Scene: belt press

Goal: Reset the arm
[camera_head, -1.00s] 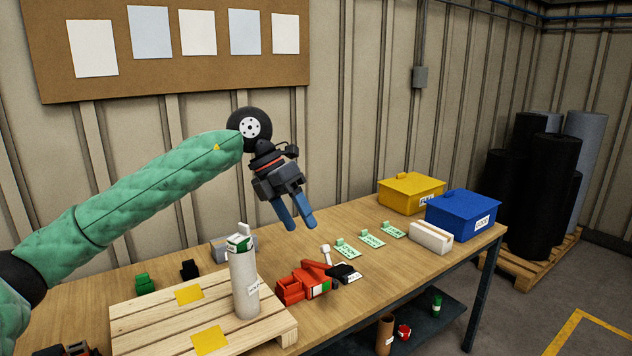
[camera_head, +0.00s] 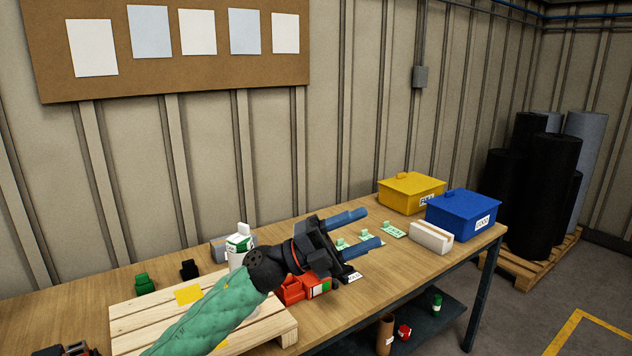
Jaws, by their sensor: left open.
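My left arm, in a green quilted sleeve, comes up from the bottom of the head view. My left gripper (camera_head: 360,229) has two blue fingers spread apart with nothing between them. It points right over the wooden workbench (camera_head: 420,263), in front of several green tags. My arm and gripper partly hide a red tool (camera_head: 292,292) and a light grey cylinder (camera_head: 235,259) on the bench. My right gripper does not show.
A yellow box (camera_head: 410,194), a blue box (camera_head: 462,217) and a white block (camera_head: 430,238) stand at the bench's right end. A wooden pallet (camera_head: 130,325) with yellow patches lies at left. Black rolls (camera_head: 552,195) stand beyond the bench.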

